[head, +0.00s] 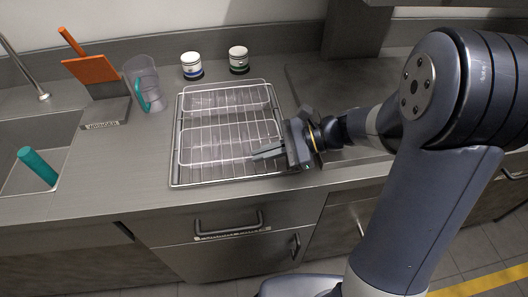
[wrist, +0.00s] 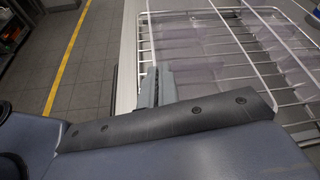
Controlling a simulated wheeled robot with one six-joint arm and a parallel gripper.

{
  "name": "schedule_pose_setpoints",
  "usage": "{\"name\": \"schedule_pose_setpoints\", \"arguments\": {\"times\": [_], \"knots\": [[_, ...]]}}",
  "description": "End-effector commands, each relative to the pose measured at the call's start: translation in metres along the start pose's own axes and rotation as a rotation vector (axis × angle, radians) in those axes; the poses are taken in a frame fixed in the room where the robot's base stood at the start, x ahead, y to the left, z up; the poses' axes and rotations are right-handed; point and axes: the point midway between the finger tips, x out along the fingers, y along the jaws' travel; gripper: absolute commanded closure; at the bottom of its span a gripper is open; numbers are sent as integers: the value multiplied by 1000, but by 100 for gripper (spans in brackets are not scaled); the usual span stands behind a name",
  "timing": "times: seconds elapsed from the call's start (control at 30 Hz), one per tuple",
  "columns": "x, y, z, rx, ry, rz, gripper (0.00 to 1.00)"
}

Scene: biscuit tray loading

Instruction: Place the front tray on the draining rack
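The draining rack (head: 173,184) is a pale wire frame on the counter; its wires also show in the wrist view (wrist: 262,70). Two clear trays lie within its outline, a back tray (head: 229,100) and a front tray (head: 215,145). Wires cross both, and I cannot tell whether the trays lie over or under them. My gripper (head: 262,152) is low at the right front part of the rack, beside the front tray. In the wrist view its fingers (wrist: 158,87) are close together near the rack's edge. Whether they pinch a rim is unclear.
Two small jars (head: 192,66) (head: 239,60) stand behind the rack. A clear jug (head: 147,85) and an orange-topped object (head: 92,69) stand at left, by the sink (head: 30,120) with a teal cylinder (head: 38,167). A dark flat board (head: 335,85) lies right of the rack.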

Motion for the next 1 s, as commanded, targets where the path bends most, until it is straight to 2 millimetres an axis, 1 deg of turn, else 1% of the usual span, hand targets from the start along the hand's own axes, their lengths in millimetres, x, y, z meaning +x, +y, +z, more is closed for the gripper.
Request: {"name": "schedule_pose_setpoints", "arguments": {"times": [0.23,0.5,0.53,0.73,0.83,0.93,1.0], "knots": [[1,1,-3,0,0,0,100],[1,0,-2,0,0,0,78],[1,0,-2,0,0,0,76],[1,0,-2,0,0,0,76],[-1,-1,2,-1,1,0,76],[-11,-1,0,-2,2,-4,76],[-22,-1,0,-2,3,-5,76]]}}
